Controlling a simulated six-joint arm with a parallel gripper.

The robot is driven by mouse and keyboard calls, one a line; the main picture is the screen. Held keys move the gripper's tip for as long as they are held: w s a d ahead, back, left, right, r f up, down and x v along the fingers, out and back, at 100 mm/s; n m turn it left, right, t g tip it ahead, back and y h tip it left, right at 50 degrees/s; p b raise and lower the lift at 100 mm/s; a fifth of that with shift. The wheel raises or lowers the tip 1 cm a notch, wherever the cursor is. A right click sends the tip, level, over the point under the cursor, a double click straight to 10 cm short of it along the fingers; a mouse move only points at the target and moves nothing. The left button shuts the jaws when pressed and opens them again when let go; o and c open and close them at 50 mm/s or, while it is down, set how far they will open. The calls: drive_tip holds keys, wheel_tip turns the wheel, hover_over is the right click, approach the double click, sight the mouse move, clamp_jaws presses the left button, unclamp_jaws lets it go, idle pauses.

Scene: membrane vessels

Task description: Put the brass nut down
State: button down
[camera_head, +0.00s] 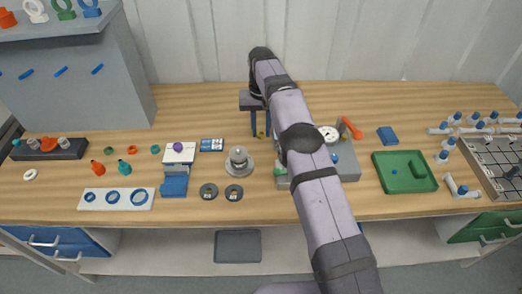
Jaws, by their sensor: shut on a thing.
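My gripper (260,126) points down over the wooden table, just left of my arm's forearm. Its dark body has two blue fingers, shut on the small brass nut (261,134). The nut is tiny here and partly covered by the fingers. I cannot tell whether it touches the table or hangs just above it.
A round metal vessel (238,160) stands left of and nearer than the gripper, with two dark discs (209,191) in front. A blue-labelled bottle (211,145) lies farther left. My arm partly hides a grey unit (343,165). A green tray (388,185) lies right.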

sight(261, 153)
drive_tip(key=shift+f+p, duration=1.25)
drive_tip(key=shift+f, duration=3.05)
drive_tip(key=shift+f, duration=0.1)
drive_tip(key=shift+f+b, duration=0.1)
drive_tip(key=shift+b, duration=0.2)
drive_tip(key=c, duration=1.7)
unclamp_jaws()
drive_tip(key=shift+c, duration=0.2)
wheel_tip(261, 153, up, 12)
drive_tip(key=shift+r+b, duration=0.2)
drive_tip(key=shift+b, duration=0.15)
